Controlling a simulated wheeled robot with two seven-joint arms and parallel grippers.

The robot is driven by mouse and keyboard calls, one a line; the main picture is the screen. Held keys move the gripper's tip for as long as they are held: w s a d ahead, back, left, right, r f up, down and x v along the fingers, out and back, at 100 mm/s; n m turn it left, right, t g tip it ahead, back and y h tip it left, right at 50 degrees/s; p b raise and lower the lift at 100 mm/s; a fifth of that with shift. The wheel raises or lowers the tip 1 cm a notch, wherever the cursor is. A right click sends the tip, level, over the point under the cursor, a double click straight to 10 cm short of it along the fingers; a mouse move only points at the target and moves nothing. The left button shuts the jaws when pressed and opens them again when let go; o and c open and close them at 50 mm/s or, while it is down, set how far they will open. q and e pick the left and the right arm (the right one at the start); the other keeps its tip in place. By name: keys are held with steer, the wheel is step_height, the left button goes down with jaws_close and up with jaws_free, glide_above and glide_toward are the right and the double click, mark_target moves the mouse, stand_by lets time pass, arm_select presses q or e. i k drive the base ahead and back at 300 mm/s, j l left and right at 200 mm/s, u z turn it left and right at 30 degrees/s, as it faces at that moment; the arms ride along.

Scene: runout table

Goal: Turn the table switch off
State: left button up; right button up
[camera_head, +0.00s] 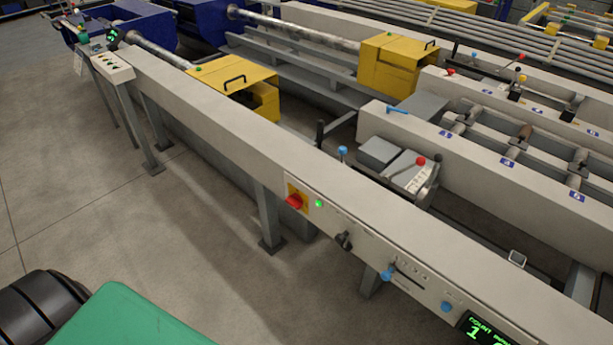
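A red rotary switch (294,201) on a yellow plate (304,208) sits on the front face of the long grey beam (225,150), near the middle of the view. I take it to be the table switch. The angle of its knob is too small to read for sure. Neither of my grippers shows in this view, and nothing covers the switch.
Right of the switch, the panel carries a black knob (344,240), a blue knob on a slot (387,273), another blue knob (446,307) and a lit green display (484,330). Yellow guards (236,86) stand behind the beam. The floor (150,225) before it is clear.

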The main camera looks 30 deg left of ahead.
mark_target(294, 201)
steer(key=i+u, duration=0.1)
steer(key=u, duration=0.8)
steer(key=j, duration=0.1)
